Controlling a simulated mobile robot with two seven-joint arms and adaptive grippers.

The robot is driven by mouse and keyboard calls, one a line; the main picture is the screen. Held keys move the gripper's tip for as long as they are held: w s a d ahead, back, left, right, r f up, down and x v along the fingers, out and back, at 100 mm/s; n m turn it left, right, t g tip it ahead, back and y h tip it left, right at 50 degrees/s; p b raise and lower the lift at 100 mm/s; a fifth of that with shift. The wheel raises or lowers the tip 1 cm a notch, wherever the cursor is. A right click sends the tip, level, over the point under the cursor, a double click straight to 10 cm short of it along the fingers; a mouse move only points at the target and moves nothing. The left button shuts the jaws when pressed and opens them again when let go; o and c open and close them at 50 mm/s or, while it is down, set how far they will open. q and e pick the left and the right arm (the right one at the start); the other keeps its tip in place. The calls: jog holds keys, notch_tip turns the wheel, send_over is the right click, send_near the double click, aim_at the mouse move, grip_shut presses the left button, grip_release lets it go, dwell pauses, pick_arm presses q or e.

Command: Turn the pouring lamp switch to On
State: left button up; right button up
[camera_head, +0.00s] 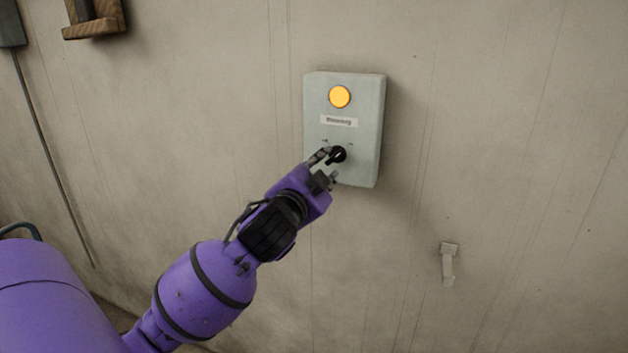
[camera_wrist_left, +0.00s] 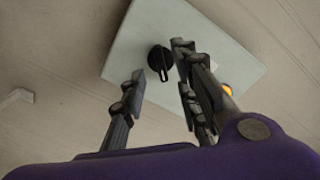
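A pale grey-green switch box (camera_head: 367,130) is fixed to the wall. It bears a glowing orange lamp (camera_head: 339,97), a "Pouring" label (camera_head: 339,121) and a black rotary switch knob (camera_head: 340,154). My left gripper (camera_head: 329,167) is at the knob, with its fingers apart. In the left wrist view the knob (camera_wrist_left: 160,60) lies between the two open fingers, closer to the right one; contact cannot be told. The knob's pointer points roughly down in that view. The small position marks beside the knob are too small to read. My right gripper is not in view.
A small pale bracket (camera_head: 448,264) sticks out of the wall at the lower right. A wooden holder (camera_head: 95,22) is on the wall at the upper left, beside a dark box (camera_head: 12,25) with a cable. The wall around the switch box is bare.

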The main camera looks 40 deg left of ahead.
pick_arm(q)
jog(key=v, duration=0.6)
jog(key=shift+s, duration=0.35)
jog(key=shift+d, duration=0.15)
jog(key=s+d+f+n+g+h, duration=0.1)
jog(key=d+f+g+h, duration=0.15)
jog(key=f, duration=1.25)
jog(key=s+d+f+n+g+h, duration=0.1)
jog(key=d+f, duration=0.3)
jog(key=f, duration=1.1)
jog(key=s+d+f+n+g, duration=0.2)
jog(key=s+d+f, duration=0.3)
jog(key=s+f, duration=0.6)
jog(key=s+d+f+n+g, duration=0.2)
jog(key=s+d+f+g, duration=0.1)
jog(key=s+f, duration=0.9)
jog(key=shift+s+d+f+h, duration=0.2)
jog(key=shift+d+h, duration=0.25)
jog(key=shift+d, duration=0.45)
